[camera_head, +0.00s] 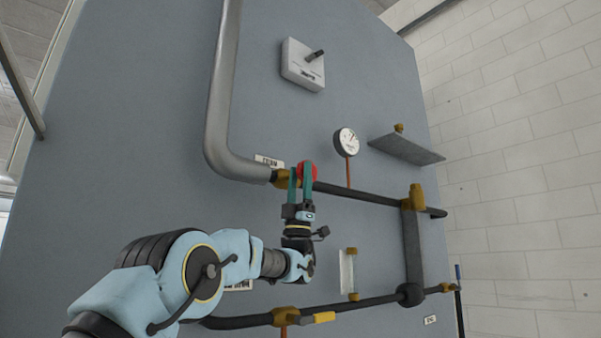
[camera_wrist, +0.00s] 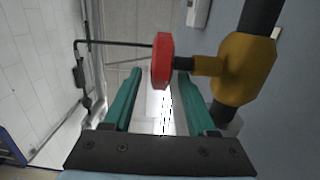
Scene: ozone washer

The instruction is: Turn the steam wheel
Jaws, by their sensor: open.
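The steam wheel is a small red round handwheel (camera_head: 308,171) on a brass valve body (camera_head: 284,179) at the end of the thick grey pipe. My gripper (camera_head: 302,172) is open, its two green fingers pointing up at the wheel, one on each side or just in front of it. In the wrist view the red wheel (camera_wrist: 162,60) shows edge-on near the tips of the green fingers, with its stem running right to the brass valve (camera_wrist: 245,69). The wheel lies close to and between the fingertips; I cannot tell whether they touch it.
A pressure gauge (camera_head: 346,141) stands right of the wheel on a copper stem. A dark pipe (camera_head: 358,194) runs right to another brass fitting (camera_head: 414,198). A grey shelf plate (camera_head: 406,150) and a white switch box (camera_head: 302,66) are on the blue-grey panel. A lower pipe (camera_head: 245,322) runs below my arm.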

